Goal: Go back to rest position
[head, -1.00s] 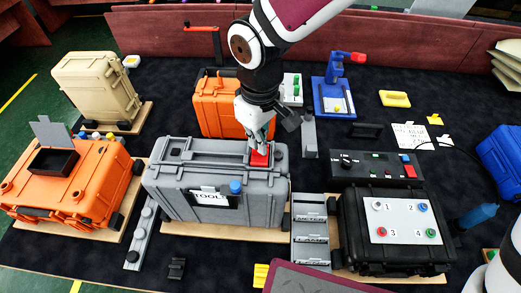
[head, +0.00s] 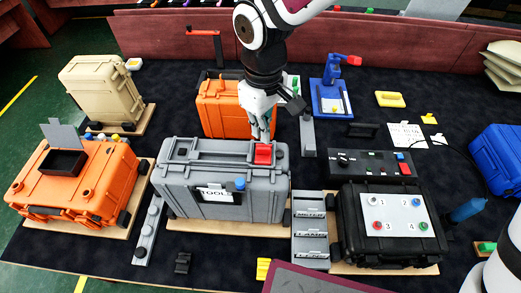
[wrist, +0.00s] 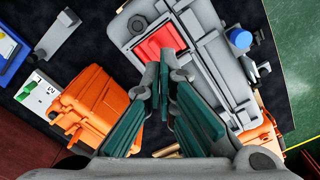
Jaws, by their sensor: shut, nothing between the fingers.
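My gripper (head: 262,138) is shut and empty, fingers pointing down just behind the red block (head: 263,154) on top of the grey tool case (head: 222,201). In the wrist view, the closed fingertips (wrist: 165,60) show near the red block (wrist: 160,43), with the grey case (wrist: 195,40) beyond. I cannot tell from these views whether the fingertips touch the case. My arm reaches in from the top of the head view.
An orange case (head: 222,107) stands close behind the gripper. Another orange case (head: 105,180) is at the left, and a black case with a numbered panel (head: 388,258) is at the right. A blue device (head: 331,98) stands at the back. Dark mat is bare between several items.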

